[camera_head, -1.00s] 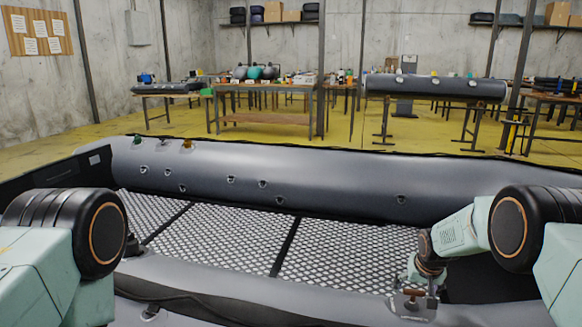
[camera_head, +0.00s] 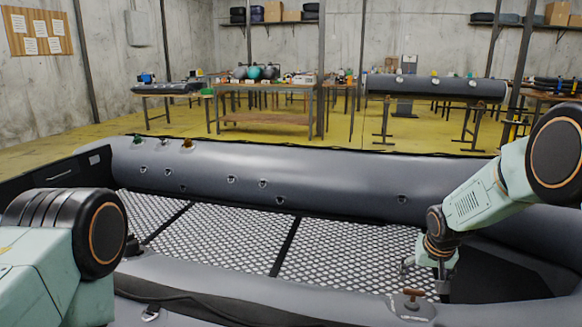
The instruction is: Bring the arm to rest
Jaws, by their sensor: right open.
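My right arm (camera_head: 490,200) comes in from the right, bent, with its wrist pointing down. My right gripper (camera_head: 428,274) is open and seems empty. It hangs just behind and to the right of a small brown T-shaped handle (camera_head: 413,296), apart from it in the picture. The handle stands upright on a pale patch on the near grey tube (camera_head: 260,290) of the inflatable boat. My left arm (camera_head: 60,250) fills the lower left corner. Its gripper is not in view.
The boat's far tube (camera_head: 300,180) carries several small fittings and runs across behind my arms. A mesh floor (camera_head: 350,252) lies between the tubes. Beyond the boat are yellow floor, a workbench (camera_head: 265,85) and another grey tube (camera_head: 435,87) on stands.

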